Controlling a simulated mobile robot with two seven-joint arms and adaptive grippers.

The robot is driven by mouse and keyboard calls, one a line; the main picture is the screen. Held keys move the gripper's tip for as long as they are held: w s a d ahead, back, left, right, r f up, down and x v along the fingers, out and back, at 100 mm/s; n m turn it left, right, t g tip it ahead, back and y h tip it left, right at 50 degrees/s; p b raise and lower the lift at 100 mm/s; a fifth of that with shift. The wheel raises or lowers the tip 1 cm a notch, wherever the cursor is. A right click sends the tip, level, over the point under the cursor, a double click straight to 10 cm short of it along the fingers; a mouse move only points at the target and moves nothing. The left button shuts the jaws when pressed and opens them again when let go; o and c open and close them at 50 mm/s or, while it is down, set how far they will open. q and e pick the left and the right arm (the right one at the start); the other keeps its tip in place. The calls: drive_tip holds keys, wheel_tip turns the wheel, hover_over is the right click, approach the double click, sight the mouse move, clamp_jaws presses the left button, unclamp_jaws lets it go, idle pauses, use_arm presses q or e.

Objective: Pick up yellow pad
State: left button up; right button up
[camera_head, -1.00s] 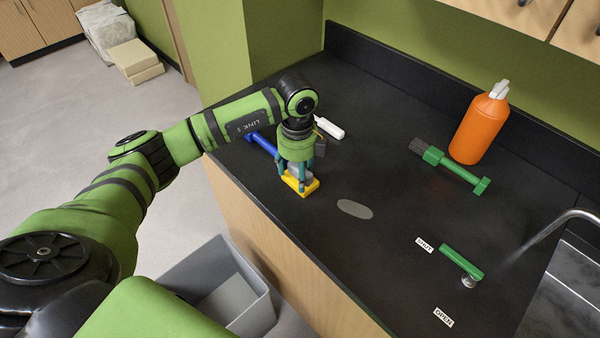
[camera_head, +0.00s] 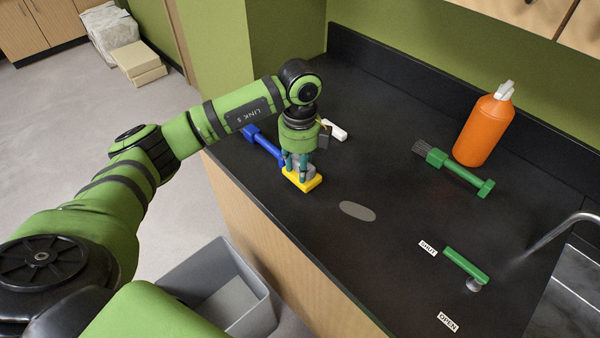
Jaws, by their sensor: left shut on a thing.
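The yellow pad (camera_head: 303,184) is a small flat block with a grey upper part, near the front left edge of the black counter. My left gripper (camera_head: 299,172) points down from above and is shut on the pad's grey upper part. The fingers hide some of the grey part. I cannot tell whether the pad touches the counter or is just above it. My right gripper is not in view.
A blue-handled tool (camera_head: 262,143) and a white object (camera_head: 335,130) lie close to the gripper. A green brush (camera_head: 455,172), orange bottle (camera_head: 484,128) and green lever (camera_head: 466,264) are to the right. A grey bin (camera_head: 222,292) stands below the counter edge.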

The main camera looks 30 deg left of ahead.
use_arm(q)
drive_tip(key=s+d+r+b, duration=0.3)
drive_tip(key=d+r, duration=0.5)
drive_tip(key=d, duration=0.3)
drive_tip(key=shift+s+r, duration=0.3)
drive_tip(key=shift+d, duration=0.1)
drive_tip(key=shift+o, duration=1.3)
drive_tip(key=shift+c, duration=0.6)
drive_tip(key=shift+w+f, duration=0.1)
